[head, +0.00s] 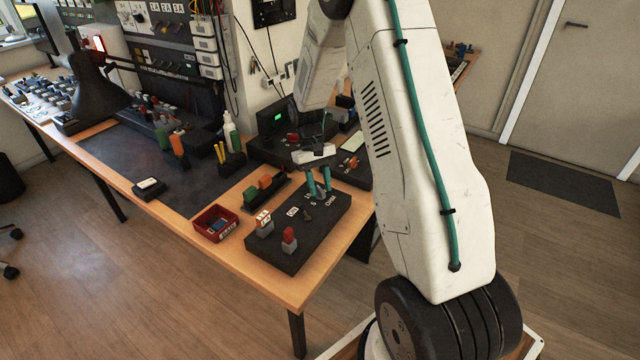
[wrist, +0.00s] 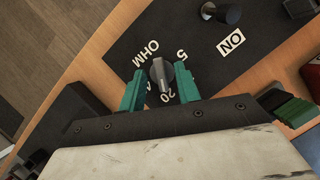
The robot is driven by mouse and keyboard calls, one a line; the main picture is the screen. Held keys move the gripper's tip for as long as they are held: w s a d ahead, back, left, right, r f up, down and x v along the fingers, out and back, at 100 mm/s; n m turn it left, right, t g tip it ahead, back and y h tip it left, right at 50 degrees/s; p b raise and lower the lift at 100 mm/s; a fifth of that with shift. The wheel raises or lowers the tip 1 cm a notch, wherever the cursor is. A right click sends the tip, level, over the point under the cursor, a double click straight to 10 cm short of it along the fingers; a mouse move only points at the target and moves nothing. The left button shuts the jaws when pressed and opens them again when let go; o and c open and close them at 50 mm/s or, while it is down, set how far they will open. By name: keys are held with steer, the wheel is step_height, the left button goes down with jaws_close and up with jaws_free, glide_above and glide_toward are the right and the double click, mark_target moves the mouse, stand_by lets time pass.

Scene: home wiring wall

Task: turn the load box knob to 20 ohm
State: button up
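The load box (head: 285,262) is a dark slab at the near right end of the bench. Its grey knob (wrist: 160,74) shows in the wrist view, with white marks OHM, 5 and 20 around it; another mark is partly hidden by the left finger. The 20 lies just below the knob. I cannot tell which end of the knob is its pointer. My gripper (head: 319,189) is over the box, pointing down. In the wrist view its green fingers (wrist: 160,70) stand either side of the knob with small gaps, so it is open.
An ON label (wrist: 231,41) and a dark lever (wrist: 221,13) sit beside the knob. A red-topped part (head: 289,240) stands on the box's near end. A red bin (head: 215,223) is left of the box. The dark bench mat (head: 165,185) has clear room.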

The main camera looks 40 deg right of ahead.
mark_target(317, 187)
steer(key=v, duration=0.7)
steer(key=shift+w+r, duration=0.2)
steer(key=shift+r, duration=0.15)
steer(key=s, duration=0.1)
steer(key=s+a, duration=0.1)
steer(key=shift+s+f, duration=0.3)
steer(key=shift+f, duration=0.05)
steer(key=s+a+r+t, duration=0.2)
steer(key=s+a+r, duration=0.3)
steer(key=s, duration=0.4)
steer(key=s+a+r+n+t, duration=0.1)
steer(key=s+a+r+t, duration=0.1)
steer(key=s+a+r, duration=0.3)
steer(key=s+a+r+n+t, duration=0.1)
steer(key=s+a+r, duration=0.5)
steer(key=s, duration=0.8)
steer(key=shift+s+r+t+h, duration=0.25)
steer(key=shift+r+t+h, duration=0.15)
steer(key=shift+r, duration=1.4)
